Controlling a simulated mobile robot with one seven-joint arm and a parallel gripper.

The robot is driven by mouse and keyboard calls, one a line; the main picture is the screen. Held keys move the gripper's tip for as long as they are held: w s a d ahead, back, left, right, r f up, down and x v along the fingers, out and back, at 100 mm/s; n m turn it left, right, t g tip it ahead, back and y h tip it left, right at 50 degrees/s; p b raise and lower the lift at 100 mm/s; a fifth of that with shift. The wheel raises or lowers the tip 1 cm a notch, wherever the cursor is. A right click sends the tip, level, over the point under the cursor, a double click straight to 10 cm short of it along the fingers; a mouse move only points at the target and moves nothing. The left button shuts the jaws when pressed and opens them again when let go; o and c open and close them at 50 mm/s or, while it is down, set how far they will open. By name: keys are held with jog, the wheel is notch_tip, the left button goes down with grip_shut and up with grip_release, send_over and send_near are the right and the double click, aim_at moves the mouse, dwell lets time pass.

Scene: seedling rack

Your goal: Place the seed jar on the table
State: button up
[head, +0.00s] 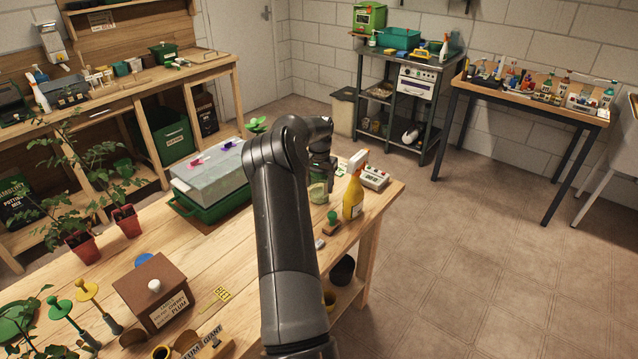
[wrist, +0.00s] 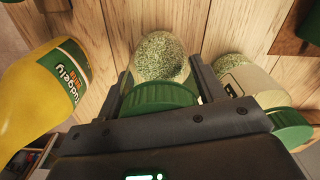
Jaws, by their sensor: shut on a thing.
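The seed jar, a clear jar of pale green-grey grains (wrist: 160,57) with a green lid (wrist: 158,97), is between the two fingers of my gripper (wrist: 163,82) in the wrist view. My gripper is shut on it around the lid. In the head view the gripper (head: 322,172) points down over the wooden table (head: 225,250), with a pale greenish jar (head: 317,193) just below it. I cannot tell whether the held jar's base touches the table. A second jar with a label (wrist: 257,82) and a green lid stands close to the right finger.
A yellow spray bottle (head: 353,197) stands right of my gripper, and a white device (head: 373,176) lies behind it. A green propagator with a clear cover (head: 210,180) stands to the left. A brown box (head: 150,290) and potted plants stand nearer. Bare wood lies between them.

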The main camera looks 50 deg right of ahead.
jog(key=o, duration=1.2)
notch_tip(320, 180, up, 12)
jog(key=shift+r, duration=0.2)
